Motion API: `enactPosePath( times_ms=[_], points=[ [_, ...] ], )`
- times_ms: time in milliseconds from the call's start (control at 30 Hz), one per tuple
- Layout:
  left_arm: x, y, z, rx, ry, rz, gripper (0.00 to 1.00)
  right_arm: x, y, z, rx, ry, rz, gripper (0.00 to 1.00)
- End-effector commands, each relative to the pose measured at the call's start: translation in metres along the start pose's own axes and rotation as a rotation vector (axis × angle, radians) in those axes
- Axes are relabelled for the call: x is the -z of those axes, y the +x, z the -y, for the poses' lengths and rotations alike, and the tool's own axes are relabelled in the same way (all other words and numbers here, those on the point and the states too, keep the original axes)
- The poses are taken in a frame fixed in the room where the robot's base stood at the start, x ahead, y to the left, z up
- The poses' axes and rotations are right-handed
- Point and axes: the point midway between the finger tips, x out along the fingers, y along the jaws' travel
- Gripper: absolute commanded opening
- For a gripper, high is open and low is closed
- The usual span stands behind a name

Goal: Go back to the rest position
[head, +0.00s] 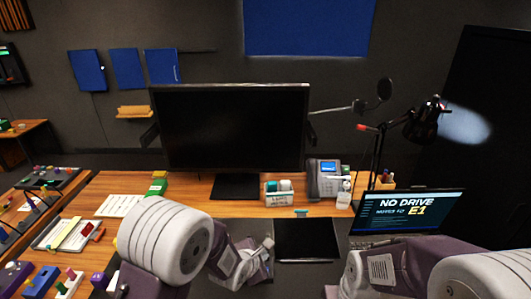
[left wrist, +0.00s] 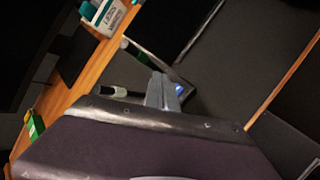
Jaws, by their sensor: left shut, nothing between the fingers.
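My left gripper (head: 268,243) is in the lower middle of the head view, over the dark desk mat and left of a flat black panel (head: 307,240). In the left wrist view the left fingers (left wrist: 163,92) are together, with nothing between them. A small blue glow (left wrist: 180,89) shows right beside the fingertips; whether they touch it I cannot tell. My right arm enters at the lower right of the head view, but its gripper is out of the picture.
A monitor (head: 232,130) stands at the back of the desk. A white box (head: 279,193), a phone (head: 327,180) and a lamp (head: 421,124) are to its right. An open laptop (head: 412,211) is near my right arm. Colourful control panels (head: 66,235) lie at the left.

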Motion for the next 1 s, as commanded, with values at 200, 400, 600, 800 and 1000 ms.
enactPosePath(
  times_ms=[200, 400, 600, 800, 1000],
  points=[
    [0.057, -0.054, -0.009, 0.147, 0.556, -0.158, 0.00, 0.001, -0.012, 0.000, 0.000, 0.000, 0.000, 0.33],
    [0.117, -0.132, 0.010, 0.484, 1.249, -0.149, 0.00, 0.002, -0.023, 0.000, 0.000, 0.000, 0.000, 0.33],
    [0.145, -0.190, 0.037, 0.728, 1.684, 0.042, 0.00, 0.003, -0.028, 0.001, 0.000, 0.000, 0.000, 0.33],
    [0.151, -0.204, 0.047, 0.787, 1.801, 0.126, 0.00, 0.003, -0.028, 0.001, 0.000, 0.000, 0.000, 0.33],
    [0.151, -0.204, 0.047, 0.787, 1.802, 0.126, 0.00, 0.003, -0.028, 0.001, 0.000, 0.000, 0.000, 0.33]
  ],
)
